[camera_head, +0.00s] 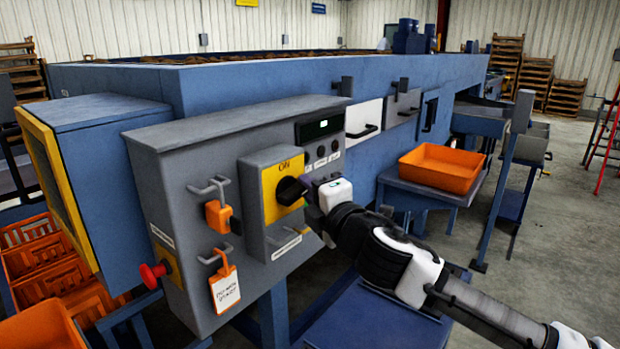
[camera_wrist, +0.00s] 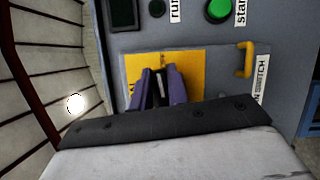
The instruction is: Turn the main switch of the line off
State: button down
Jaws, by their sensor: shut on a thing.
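The main switch has a yellow plate (camera_head: 271,191) marked ON on a grey box, with a round black knob (camera_head: 291,190) in its middle. My gripper (camera_head: 309,187) is at the knob and shut on it. In the wrist view the yellow plate (camera_wrist: 193,74) fills the space behind my gripper (camera_wrist: 158,75). Its purple fingers stand on either side of the dark knob, which they mostly hide. The exact angle of the knob cannot be told.
The grey control cabinet (camera_head: 190,160) carries an orange padlock (camera_head: 218,216), a hanging tag (camera_head: 225,290) and a red stop button (camera_head: 152,276). A green start button (camera_wrist: 219,10) sits near the switch.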

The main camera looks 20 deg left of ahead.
jog(key=shift+s+a+f+m+p, duration=0.15)
jog(key=shift+s+f+m+p, duration=0.1)
jog(key=shift+m+p, duration=0.4)
jog(key=shift+h, duration=0.3)
jog(key=c, duration=1.4)
grip_release()
jog(key=shift+o, duration=0.2)
jog(key=shift+w, duration=0.15)
jog(key=b+v, duration=0.3)
jog(key=v, duration=1)
jog(key=shift+d, duration=0.35)
jog(key=shift+r, duration=0.15)
